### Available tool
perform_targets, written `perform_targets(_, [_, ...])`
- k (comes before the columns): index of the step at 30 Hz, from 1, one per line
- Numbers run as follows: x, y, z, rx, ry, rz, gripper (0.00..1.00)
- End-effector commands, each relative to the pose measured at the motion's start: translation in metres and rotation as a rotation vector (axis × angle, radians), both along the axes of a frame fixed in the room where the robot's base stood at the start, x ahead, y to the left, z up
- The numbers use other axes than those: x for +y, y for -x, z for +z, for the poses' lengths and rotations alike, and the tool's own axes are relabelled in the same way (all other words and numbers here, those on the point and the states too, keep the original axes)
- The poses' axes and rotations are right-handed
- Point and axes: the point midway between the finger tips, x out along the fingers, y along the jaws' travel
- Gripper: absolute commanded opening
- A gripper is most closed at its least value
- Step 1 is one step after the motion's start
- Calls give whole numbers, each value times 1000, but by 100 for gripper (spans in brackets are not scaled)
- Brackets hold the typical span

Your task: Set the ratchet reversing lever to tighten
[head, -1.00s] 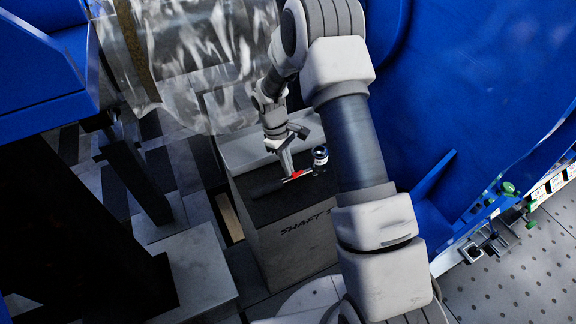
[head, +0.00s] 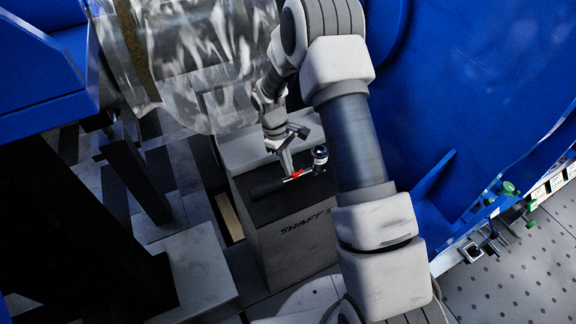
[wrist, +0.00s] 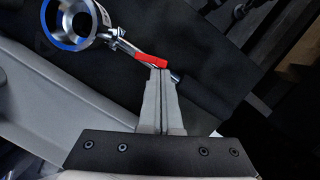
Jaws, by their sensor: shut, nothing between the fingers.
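The ratchet lies flat on the dark top of the box, with a black handle (head: 266,187) to the left and a round silver head (head: 320,154) to the right. In the wrist view its head is a ring with a blue edge (wrist: 76,44). A red lever (head: 296,175) sits on the ratchet's shank; it also shows in the wrist view (wrist: 151,59). My gripper (head: 288,174) is shut and empty. In the wrist view its fingertips (wrist: 160,72) are at the right end of the red lever, and I cannot tell whether they touch it.
The box marked "SHAFT" (head: 291,246) stands on the floor beneath the ratchet. A clear plastic-wrapped cylinder (head: 185,62) hangs close behind and left of my arm. A large blue housing (head: 470,95) fills the right side. Blue machinery (head: 40,70) stands at the left.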

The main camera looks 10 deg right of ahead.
Motion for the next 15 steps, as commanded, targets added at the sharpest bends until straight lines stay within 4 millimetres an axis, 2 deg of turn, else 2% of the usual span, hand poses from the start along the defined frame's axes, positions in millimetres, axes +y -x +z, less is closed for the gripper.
perform_targets(15, [-7,-5,0,0,0,0,0])
